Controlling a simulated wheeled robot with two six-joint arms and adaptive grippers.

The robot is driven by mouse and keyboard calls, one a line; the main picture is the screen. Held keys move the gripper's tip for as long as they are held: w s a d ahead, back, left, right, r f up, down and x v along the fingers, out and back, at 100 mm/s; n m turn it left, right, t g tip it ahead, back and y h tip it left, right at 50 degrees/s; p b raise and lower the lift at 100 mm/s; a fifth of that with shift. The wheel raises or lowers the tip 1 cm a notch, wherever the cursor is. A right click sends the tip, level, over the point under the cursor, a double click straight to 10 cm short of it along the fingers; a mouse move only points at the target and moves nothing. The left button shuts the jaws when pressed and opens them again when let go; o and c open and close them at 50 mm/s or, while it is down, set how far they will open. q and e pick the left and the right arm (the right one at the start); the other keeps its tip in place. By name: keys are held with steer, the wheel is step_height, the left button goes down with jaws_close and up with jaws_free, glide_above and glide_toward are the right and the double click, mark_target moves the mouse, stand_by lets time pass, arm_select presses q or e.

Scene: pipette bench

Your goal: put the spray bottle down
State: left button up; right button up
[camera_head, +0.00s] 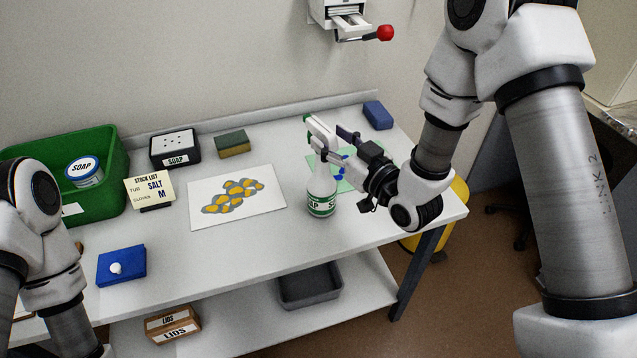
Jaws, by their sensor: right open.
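The spray bottle (321,192) is white with a green SOAP label and a white and green spray head. It is upright, and its base appears to rest on the white table at the near left of a green mat (312,163). My right gripper (343,152) is open just to the right of the bottle's neck and head. One dark finger shows behind the head; the other is hard to make out. I cannot tell whether a finger touches the bottle. My left arm shows at the left edge, but its gripper is out of view.
A white sheet with yellow patches (275,196) lies left of the bottle. A sponge (232,144), a black SOAP box (175,149), a stock-list card (149,191) and a green bin (108,150) stand farther left. A blue block (378,115) sits at the back right. The table front near the bottle is clear.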

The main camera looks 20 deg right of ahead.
mark_target(315, 126)
steer(key=p+x, duration=0.2)
steer(key=x, duration=0.4)
steer(key=shift+d, duration=0.1)
steer(key=shift+w+f, duration=0.15)
steer(key=shift+d, duration=0.1)
steer(key=c, duration=0.9)
jaws_close()
